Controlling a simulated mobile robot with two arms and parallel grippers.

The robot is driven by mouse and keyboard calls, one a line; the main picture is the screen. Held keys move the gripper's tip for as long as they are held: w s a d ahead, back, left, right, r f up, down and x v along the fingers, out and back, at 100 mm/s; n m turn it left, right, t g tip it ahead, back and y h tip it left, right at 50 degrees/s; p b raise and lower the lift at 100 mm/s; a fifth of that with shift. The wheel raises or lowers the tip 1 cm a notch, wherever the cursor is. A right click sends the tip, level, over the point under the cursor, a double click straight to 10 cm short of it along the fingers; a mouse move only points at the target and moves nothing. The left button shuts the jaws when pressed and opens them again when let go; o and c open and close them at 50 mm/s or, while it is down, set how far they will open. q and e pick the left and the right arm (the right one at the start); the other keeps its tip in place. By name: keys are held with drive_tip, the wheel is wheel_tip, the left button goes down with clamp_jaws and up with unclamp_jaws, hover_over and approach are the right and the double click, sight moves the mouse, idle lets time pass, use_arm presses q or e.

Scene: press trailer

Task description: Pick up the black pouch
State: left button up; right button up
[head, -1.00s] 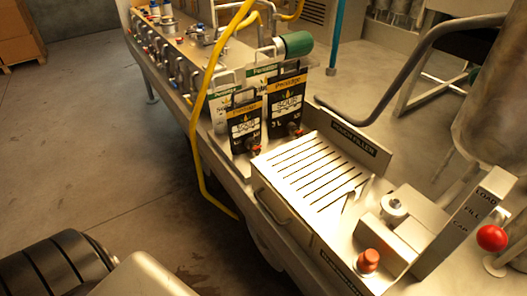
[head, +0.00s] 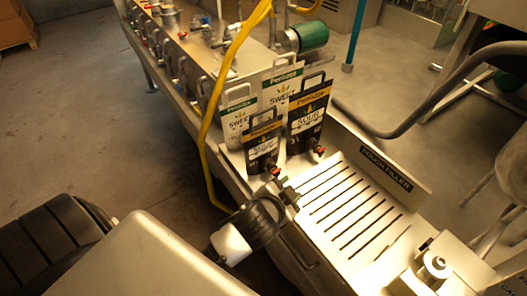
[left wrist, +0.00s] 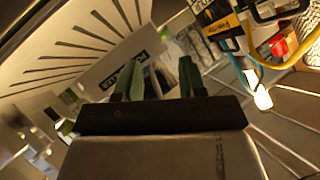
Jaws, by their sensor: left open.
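Two black pouches with orange bands and loop handles stand upright on the steel trailer in the head view. The smaller black pouch (head: 264,150) is in front at left, and the larger black pouch (head: 309,120) is behind it to the right. Both have red-tipped spouts low on the front. My left gripper (head: 284,187) is just below the smaller pouch, by the left end of the slotted plate. In the left wrist view its green fingers (left wrist: 160,78) are apart with nothing between them. Part of a black pouch (left wrist: 226,44) shows there at upper right. My right gripper is not seen.
Two white pouches (head: 236,122) stand behind the black ones. The slotted filler plate (head: 350,208) is bare. A yellow hose (head: 211,90) hangs left of the pouches. A curved grey rail (head: 440,98) and the filler sign plate (head: 385,170) are at right.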

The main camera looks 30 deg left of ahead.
use_arm(q)
drive_tip(key=w+d+r+m+t+h, duration=0.2)
drive_tip(key=w+d+r+m+h, duration=0.35)
drive_tip(key=r+m+h, duration=0.35)
drive_tip(key=w+d+r+m+t+h, duration=0.1)
drive_tip(key=w+d+r+m+h, duration=0.45)
drive_tip(key=m, duration=0.55)
drive_tip(key=m+g+y, duration=1.4)
drive_tip(key=g+y, duration=0.1)
drive_tip(key=y, duration=0.1)
approach(263, 112)
drive_tip(key=shift+h, duration=0.25)
drive_tip(key=a+f+p, duration=0.1)
drive_tip(key=f, duration=0.2)
drive_tip(key=w+f+p, duration=0.1)
drive_tip(key=f, duration=0.2)
drive_tip(key=a+f+p, duration=0.1)
drive_tip(key=f+p, duration=0.1)
drive_tip(key=f, duration=0.2)
drive_tip(key=shift+w+a+f, duration=0.1)
drive_tip(key=shift+w+a, duration=0.1)
drive_tip(key=shift+a, duration=0.1)
clamp_jaws()
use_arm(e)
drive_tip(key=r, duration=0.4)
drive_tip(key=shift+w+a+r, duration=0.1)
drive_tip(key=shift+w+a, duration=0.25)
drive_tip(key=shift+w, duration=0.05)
